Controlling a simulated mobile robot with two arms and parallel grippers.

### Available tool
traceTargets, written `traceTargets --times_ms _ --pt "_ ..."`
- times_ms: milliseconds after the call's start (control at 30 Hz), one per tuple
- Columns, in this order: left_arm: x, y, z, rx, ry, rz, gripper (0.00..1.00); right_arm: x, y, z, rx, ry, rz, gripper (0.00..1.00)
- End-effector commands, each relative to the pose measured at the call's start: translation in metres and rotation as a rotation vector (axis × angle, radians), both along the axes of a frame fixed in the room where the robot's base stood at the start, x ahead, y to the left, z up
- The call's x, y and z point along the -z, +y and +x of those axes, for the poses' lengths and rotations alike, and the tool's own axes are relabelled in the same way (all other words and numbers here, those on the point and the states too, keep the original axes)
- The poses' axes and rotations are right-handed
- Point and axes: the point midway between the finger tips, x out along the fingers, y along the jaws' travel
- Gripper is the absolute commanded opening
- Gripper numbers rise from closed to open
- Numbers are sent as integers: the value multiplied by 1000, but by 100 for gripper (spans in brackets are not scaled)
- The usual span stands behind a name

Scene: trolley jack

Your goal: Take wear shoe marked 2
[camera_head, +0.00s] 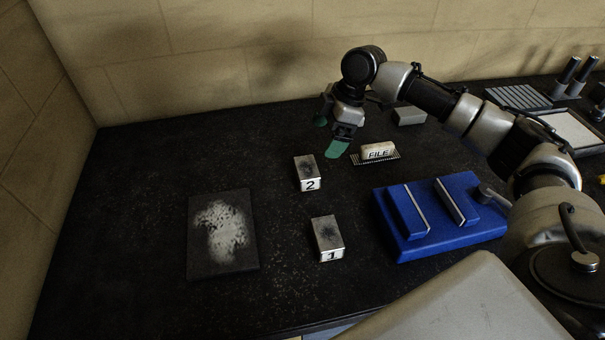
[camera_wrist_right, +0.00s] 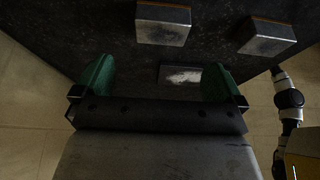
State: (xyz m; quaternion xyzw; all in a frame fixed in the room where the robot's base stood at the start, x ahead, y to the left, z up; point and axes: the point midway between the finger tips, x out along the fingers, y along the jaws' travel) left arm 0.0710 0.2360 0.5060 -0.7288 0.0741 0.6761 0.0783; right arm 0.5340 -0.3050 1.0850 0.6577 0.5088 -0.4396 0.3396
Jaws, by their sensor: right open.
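The wear shoe marked 2 (camera_head: 308,170) is a small grey metal block with a dark smudge on top and a white number label on its front. It stands on the dark bench left of the middle. The similar shoe marked 1 (camera_head: 327,236) stands nearer the front. My right gripper (camera_head: 330,135), with green fingertips, is open and empty, above and behind shoe 2, apart from it. In the right wrist view the open fingers (camera_wrist_right: 157,80) have nothing between them. Two metal blocks show at the top there, but I cannot read their numbers. My left gripper is not in view.
A dark plate with a white powdery patch (camera_head: 223,232) lies left of the shoes. A blue fixture (camera_head: 439,216) stands to the right. A block labelled FILE (camera_head: 378,151) lies right of my gripper, with a grey block (camera_head: 409,116) behind. The far left bench is clear.

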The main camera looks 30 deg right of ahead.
Motion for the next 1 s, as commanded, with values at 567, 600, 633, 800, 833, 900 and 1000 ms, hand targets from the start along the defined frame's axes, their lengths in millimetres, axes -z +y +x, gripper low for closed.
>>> traceTargets --times_ms 567,600,633,800,833,900,1000 --pt "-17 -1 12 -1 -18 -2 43 61 27 4 -3 4 0 100" --pt "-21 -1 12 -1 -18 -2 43 66 30 4 -2 3 0 100" --pt "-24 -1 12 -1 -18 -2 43 70 33 4 -2 5 -1 100" --pt "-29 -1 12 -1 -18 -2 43 93 42 6 0 3 1 100" --pt "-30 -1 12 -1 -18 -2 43 96 43 6 0 3 1 100" --pt "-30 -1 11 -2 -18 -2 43 100 44 6 0 2 0 100" --pt "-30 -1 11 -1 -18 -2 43 101 44 6 0 1 0 100"
